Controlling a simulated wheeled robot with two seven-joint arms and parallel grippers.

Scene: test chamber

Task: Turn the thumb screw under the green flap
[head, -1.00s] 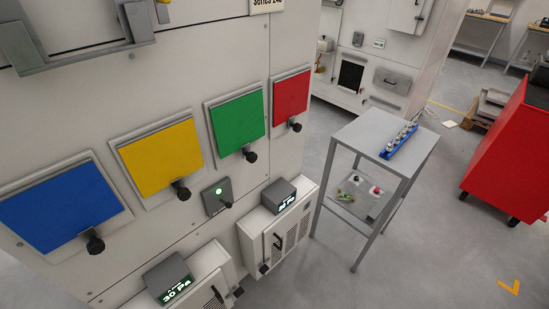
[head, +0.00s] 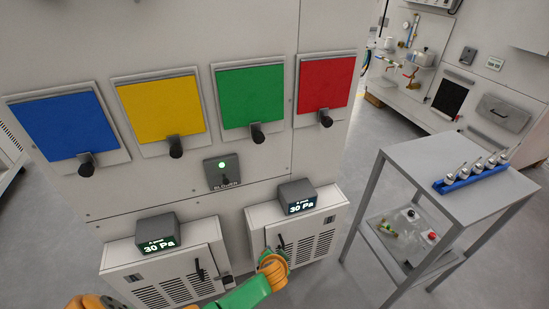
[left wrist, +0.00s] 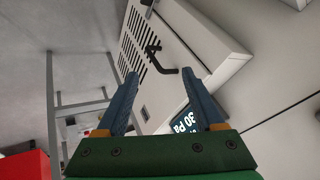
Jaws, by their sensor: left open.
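The green flap (head: 250,97) is a square panel in a grey frame on the light wall, between the yellow and red flaps. Its black thumb screw (head: 257,132) sticks out at the flap's lower edge. My left arm reaches in low in the head view, below the flaps; its gripper cannot be made out there. In the left wrist view my left gripper (left wrist: 160,75) is open, with two blue fingers apart and nothing between them. It faces a vented cabinet with a black handle (left wrist: 154,48). The green flap is not in the wrist view. My right gripper is not in view.
Blue (head: 65,127), yellow (head: 157,104) and red (head: 325,83) flaps have similar black knobs. A blower switch box (head: 222,172) sits below. Two vented cabinets with displays (head: 297,195) project from the wall. A grey table (head: 440,165) carries a blue rack at right.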

